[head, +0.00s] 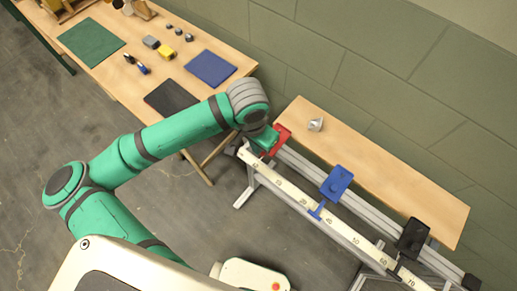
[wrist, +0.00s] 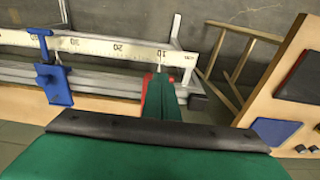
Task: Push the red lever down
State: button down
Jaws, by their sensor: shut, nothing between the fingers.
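The red lever (head: 281,138) is at the left end of a metal rail with a numbered white scale (head: 305,203). My gripper (head: 266,140) is right beside it and covers part of it in the head view. In the wrist view, the green fingers (wrist: 160,98) are closed together, and slivers of the red lever (wrist: 145,84) show at their edges. The fingers hide most of the lever there. I cannot tell whether they touch it, nor how far it is tilted.
A blue lever (head: 336,183), also in the wrist view (wrist: 50,80), and a black lever (head: 412,238) stand further along the rail. A wooden bench (head: 380,165) with a small silver part (head: 315,124) runs behind. A table with mats (head: 210,67) is at upper left.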

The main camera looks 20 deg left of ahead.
dwell(0.3)
jog(key=shift+s+d+f, duration=0.1)
jog(key=shift+d+f, duration=0.05)
jog(key=shift+f, duration=0.95)
jog(key=shift+d+f, duration=0.1)
jog(key=shift+f, duration=0.95)
jog(key=shift+w+f, duration=0.15)
jog(key=shift+w, duration=0.15)
jog(key=shift+a, duration=0.35)
jog(key=s, duration=0.2)
jog(key=s+r, duration=0.1)
jog(key=shift+s+a+r, duration=0.1)
jog(key=shift+a, duration=0.3)
jog(key=shift+r, duration=0.1)
notch_tip(320, 180, up, 11)
jog(key=shift+s+a+f, duration=0.15)
jog(key=shift+s+f, duration=0.05)
jog(key=shift+s, duration=0.25)
jog(key=shift+a, duration=0.1)
